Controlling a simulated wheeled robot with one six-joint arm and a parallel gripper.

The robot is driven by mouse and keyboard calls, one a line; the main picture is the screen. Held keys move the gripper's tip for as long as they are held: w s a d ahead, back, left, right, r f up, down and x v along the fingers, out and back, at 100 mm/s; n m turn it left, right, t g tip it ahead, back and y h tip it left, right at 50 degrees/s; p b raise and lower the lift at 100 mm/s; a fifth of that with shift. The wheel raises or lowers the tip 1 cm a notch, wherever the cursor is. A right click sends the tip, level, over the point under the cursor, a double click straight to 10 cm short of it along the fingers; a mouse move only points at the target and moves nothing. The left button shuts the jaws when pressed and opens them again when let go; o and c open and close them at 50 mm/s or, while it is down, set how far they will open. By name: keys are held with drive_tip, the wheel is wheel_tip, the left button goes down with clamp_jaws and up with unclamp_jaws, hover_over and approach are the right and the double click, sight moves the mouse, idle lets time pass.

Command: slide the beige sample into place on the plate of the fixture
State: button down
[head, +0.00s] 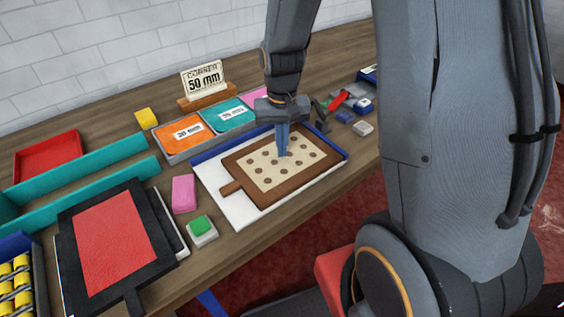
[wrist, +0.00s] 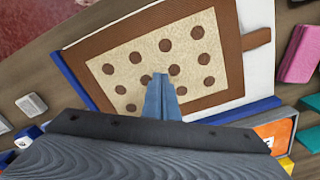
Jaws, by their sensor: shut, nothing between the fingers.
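The beige sample (head: 262,160) has brown dots, a wide brown border and a brown tab at its left end. It lies flat on the white plate (head: 225,205) of the fixture, which has blue rails along its back and right sides. The sample also shows in the wrist view (wrist: 145,52), close to the blue rail (wrist: 85,82) there; I cannot tell whether they touch. My gripper (head: 283,152) is shut and empty, fingers pointing down over the dotted face. Its fingertips (wrist: 160,77) seem at or just above the surface. They hide a small patch of the sample.
A pink block (head: 184,193) and a green button (head: 201,228) stand left of the plate. A tray with orange and teal cards (head: 182,133) is behind it. A black frame with a red sheet (head: 113,240) lies further left. Small blocks (head: 362,128) lie at right.

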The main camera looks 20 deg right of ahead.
sight(271, 148)
drive_tip(key=shift+f+b, duration=0.3)
drive_tip(key=shift+f, duration=0.3)
drive_tip(key=shift+w+a+r, duration=0.1)
drive_tip(key=shift+w, duration=0.2)
drive_tip(key=shift+w, duration=0.1)
idle(0.3)
drive_tip(key=shift+w+a, duration=0.15)
drive_tip(key=shift+w, duration=0.15)
drive_tip(key=shift+w, duration=0.1)
drive_tip(key=shift+w+a+f, duration=0.1)
drive_tip(key=shift+w+a, duration=0.2)
drive_tip(key=shift+w, duration=0.5)
drive_tip(key=shift+w+a+f, duration=0.1)
drive_tip(key=shift+w+a, duration=0.15)
drive_tip(key=shift+w, duration=0.55)
